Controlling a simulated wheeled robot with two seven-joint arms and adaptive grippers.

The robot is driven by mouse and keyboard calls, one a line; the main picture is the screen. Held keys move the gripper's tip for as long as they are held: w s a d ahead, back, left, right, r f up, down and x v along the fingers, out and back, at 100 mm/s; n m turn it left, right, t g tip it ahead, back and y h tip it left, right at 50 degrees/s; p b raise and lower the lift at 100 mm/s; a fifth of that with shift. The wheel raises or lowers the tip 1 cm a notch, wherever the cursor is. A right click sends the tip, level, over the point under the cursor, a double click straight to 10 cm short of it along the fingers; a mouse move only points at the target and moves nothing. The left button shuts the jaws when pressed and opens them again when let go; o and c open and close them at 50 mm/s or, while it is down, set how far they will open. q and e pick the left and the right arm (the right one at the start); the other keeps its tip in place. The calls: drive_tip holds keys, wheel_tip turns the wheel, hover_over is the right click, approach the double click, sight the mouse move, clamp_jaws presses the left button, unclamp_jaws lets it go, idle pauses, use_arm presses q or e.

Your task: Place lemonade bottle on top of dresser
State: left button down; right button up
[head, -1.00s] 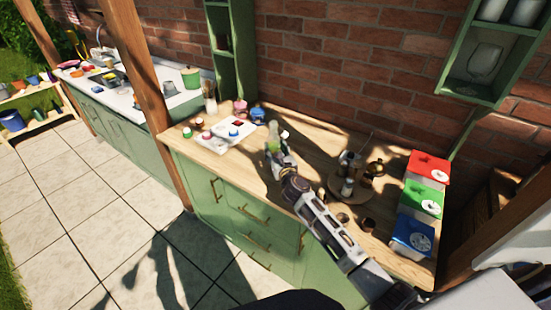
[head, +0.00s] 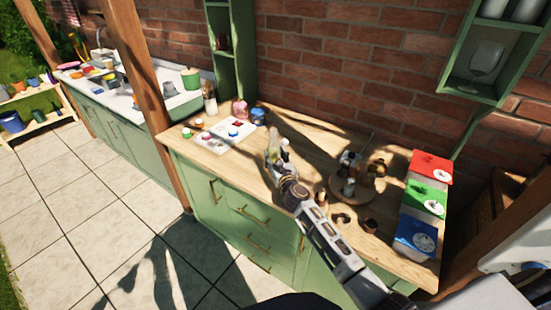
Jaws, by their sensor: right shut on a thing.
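The dresser is green with a wooden top (head: 310,130) and stands against the brick wall. My right gripper (head: 277,163) reaches over the middle of the top from the lower right. It is shut on a pale, clear-looking bottle (head: 273,143), which looks like the lemonade bottle and is upright. The gripper hides the bottle's lower part, so I cannot tell whether its base touches the wood. A small bottle with a white cap (head: 285,144) stands just to its right. My left gripper is not in view.
A white tray (head: 214,146) with small jars lies to the left. A round wooden board (head: 366,193) with jars and a brass pot stands to the right, beside red (head: 431,166), green (head: 424,198) and blue (head: 415,237) boxes. Some bare wood shows behind the bottle.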

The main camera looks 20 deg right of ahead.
idle(0.3)
drive_tip(key=o, duration=1.4)
drive_tip(key=shift+o, duration=0.2)
drive_tip(key=shift+r, duration=0.1)
drive_tip(key=shift+s, duration=6.05)
drive_tip(key=shift+a, duration=0.1)
